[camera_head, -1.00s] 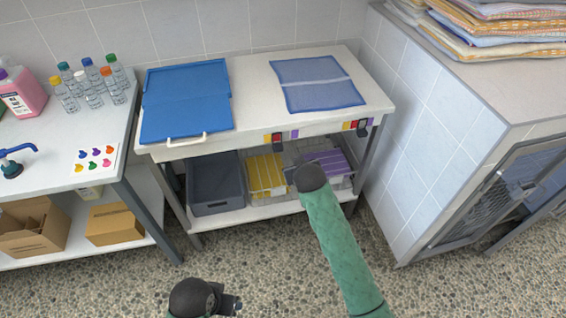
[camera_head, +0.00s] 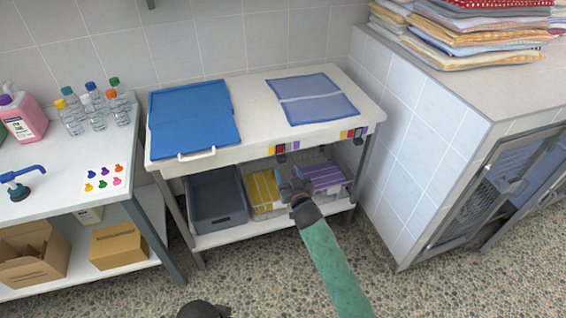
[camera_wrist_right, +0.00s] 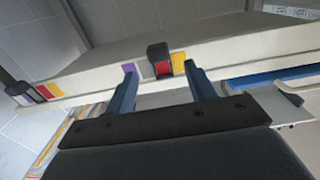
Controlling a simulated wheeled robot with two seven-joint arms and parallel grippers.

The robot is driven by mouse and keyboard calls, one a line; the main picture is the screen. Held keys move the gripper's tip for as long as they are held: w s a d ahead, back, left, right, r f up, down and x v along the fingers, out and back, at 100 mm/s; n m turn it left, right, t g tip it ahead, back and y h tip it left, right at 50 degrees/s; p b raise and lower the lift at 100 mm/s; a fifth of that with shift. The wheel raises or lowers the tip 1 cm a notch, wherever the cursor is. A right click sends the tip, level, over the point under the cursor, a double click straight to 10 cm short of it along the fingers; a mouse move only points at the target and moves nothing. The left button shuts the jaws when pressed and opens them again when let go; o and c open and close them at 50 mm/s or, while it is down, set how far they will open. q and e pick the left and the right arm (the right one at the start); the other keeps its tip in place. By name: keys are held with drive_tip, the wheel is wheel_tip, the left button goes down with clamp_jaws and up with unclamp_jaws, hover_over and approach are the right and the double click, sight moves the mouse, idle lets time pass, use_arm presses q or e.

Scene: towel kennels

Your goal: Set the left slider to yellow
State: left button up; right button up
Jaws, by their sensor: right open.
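The left slider (camera_head: 281,157) is a black knob on the front edge of the middle table. Its strip (camera_head: 296,146) shows yellow at the left, red in the middle and purple at the right. In the right wrist view, where the order is reversed, the left slider (camera_wrist_right: 158,52) stands at red, between the purple and yellow patches. My right gripper (camera_head: 292,178) is open and empty, just below and in front of it. Its fingers in the wrist view (camera_wrist_right: 163,88) point at the strip, one on each side of the knob. My left gripper's fingers are out of view.
The right slider (camera_head: 358,139) sits on the same edge, further right. Below are a grey bin (camera_head: 217,217), a basket with yellow cloths (camera_head: 264,190) and one with purple cloths (camera_head: 325,175).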

sight(283, 162)
drive_tip(key=p+x, duration=0.1)
drive_tip(key=x, duration=0.4)
drive_tip(key=shift+w, duration=0.3)
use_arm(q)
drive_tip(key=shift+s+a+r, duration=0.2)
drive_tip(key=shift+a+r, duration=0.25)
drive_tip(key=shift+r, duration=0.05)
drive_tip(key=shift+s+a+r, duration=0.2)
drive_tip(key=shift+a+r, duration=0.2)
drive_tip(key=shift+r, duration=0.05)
use_arm(e)
drive_tip(key=shift+w+a, duration=0.1)
drive_tip(key=shift+w, duration=0.25)
